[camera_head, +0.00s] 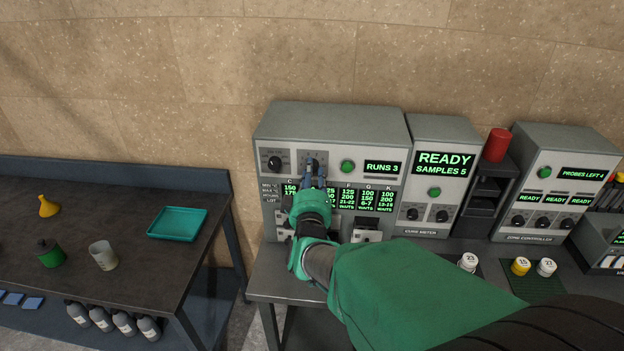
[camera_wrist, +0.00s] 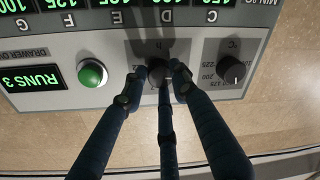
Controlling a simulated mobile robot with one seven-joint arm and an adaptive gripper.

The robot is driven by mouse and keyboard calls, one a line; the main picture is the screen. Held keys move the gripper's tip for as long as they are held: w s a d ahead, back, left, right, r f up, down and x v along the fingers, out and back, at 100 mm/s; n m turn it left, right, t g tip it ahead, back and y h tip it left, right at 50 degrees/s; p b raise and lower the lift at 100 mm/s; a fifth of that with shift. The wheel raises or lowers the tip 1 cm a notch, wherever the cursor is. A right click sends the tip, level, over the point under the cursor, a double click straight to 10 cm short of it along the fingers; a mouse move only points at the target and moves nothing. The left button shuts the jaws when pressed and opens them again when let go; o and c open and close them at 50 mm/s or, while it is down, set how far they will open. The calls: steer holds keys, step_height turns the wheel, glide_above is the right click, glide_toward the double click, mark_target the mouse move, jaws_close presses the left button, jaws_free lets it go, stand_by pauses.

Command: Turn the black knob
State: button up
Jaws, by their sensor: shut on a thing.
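The press panel (camera_head: 330,125) carries two black knobs on its upper left in the head view. My gripper (camera_head: 314,176) reaches the second one, marked h, from the front. In the upside-down wrist view, this black knob (camera_wrist: 157,68) sits between the fingertips of my gripper (camera_wrist: 156,79), which are closed around it. The fingers hide part of the knob and its dial. The other black knob, marked °C (camera_wrist: 232,69), is free beside it and also shows in the head view (camera_head: 274,162).
A green button (camera_wrist: 92,73) and a RUNS 3 display (camera_wrist: 33,78) lie close to the gripped knob. A cure meter (camera_head: 440,170), a red cylinder (camera_head: 497,146) and a zone controller (camera_head: 552,180) stand to the right. A dark bench (camera_head: 110,225) with a teal tray (camera_head: 177,223) is at left.

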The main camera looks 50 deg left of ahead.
steer(key=shift+a+m+t+b, duration=0.1)
steer(key=shift+m+t+b, duration=0.35)
steer(key=shift+m+b, duration=2.65)
steer(key=shift+m+t+b, duration=0.45)
steer(key=shift+m+b, duration=1.8)
steer(key=shift+m, duration=1.55)
steer(key=o, duration=1.1)
steer(key=shift+o, duration=0.2)
steer(key=shift+s, duration=0.15)
steer(key=v, duration=1.2)
